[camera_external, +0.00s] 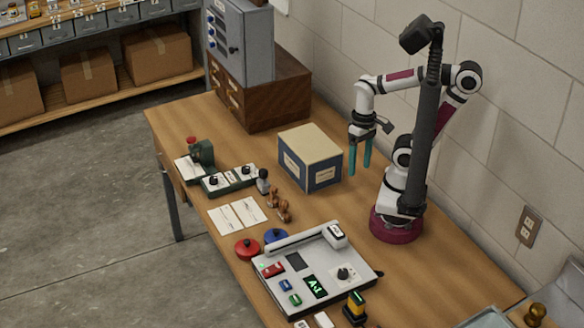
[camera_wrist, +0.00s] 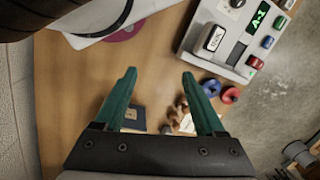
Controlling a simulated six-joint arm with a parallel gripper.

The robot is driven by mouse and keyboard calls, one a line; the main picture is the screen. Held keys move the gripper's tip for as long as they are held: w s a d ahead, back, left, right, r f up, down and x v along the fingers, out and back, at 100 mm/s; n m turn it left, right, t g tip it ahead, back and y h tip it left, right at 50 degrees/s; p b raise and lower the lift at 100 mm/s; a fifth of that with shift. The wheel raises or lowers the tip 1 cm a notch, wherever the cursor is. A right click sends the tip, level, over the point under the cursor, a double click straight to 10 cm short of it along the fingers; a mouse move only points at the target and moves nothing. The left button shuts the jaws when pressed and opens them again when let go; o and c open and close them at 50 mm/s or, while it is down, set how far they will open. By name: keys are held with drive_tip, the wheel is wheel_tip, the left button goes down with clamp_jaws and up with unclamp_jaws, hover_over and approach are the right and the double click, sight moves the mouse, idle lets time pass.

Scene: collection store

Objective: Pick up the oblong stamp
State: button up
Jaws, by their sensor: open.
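Two small brown wooden stamps (camera_external: 281,210) stand close together on the table, beside white paper cards. A stamp with a dark handle (camera_external: 263,182) stands just behind them. I cannot tell which is the oblong one, as their bases are too small or hidden. In the wrist view the brown stamps (camera_wrist: 181,106) show beside my right finger, partly hidden by it. My gripper (camera_external: 359,170) hangs over the table right of the blue box, fingers down, open and empty. Its teal fingers (camera_wrist: 158,74) are apart in the wrist view, with bare table between their tips.
A grey panel device (camera_external: 318,268) with a display, and red (camera_external: 247,249) and blue (camera_external: 275,236) round pieces, lie nearer the front. A wooden drawer cabinet (camera_external: 262,97) stands behind.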

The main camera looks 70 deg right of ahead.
sight(289, 210)
drive_tip(key=shift+o, duration=0.4)
drive_tip(key=w+d+f+m+t+y, duration=0.2)
drive_tip(key=w+d+f+m+t, duration=0.1)
drive_tip(key=f+m, duration=0.2)
drive_tip(key=w+d+f+m+t+y, duration=0.2)
drive_tip(key=w+f+m+t+y, duration=0.1)
drive_tip(key=m, duration=0.6)
drive_tip(key=w+d+f+m+t+y, duration=0.2)
drive_tip(key=w+d+f+m+t, duration=0.1)
drive_tip(key=f+m, duration=0.4)
drive_tip(key=shift+w+d+f+t+y, duration=0.15)
drive_tip(key=shift+w+f+y, duration=0.05)
drive_tip(key=shift+w, duration=0.2)
drive_tip(key=shift+w+d+f+t+y, duration=0.15)
drive_tip(key=shift+w+f+y, duration=0.05)
drive_tip(key=shift+w, duration=0.15)
drive_tip(key=shift+w+a+f, duration=0.15)
drive_tip(key=shift+w+f, duration=0.05)
drive_tip(key=shift+w, duration=0.05)
drive_tip(key=x, duration=0.9)
drive_tip(key=shift+w+a, duration=0.1)
drive_tip(key=shift+a, duration=0.05)
drive_tip(key=x, duration=0.5)
drive_tip(key=shift+w+a+f, duration=0.15)
drive_tip(key=shift+a+f, duration=0.1)
drive_tip(key=shift+f, duration=0.2)
drive_tip(key=c, duration=1.1)
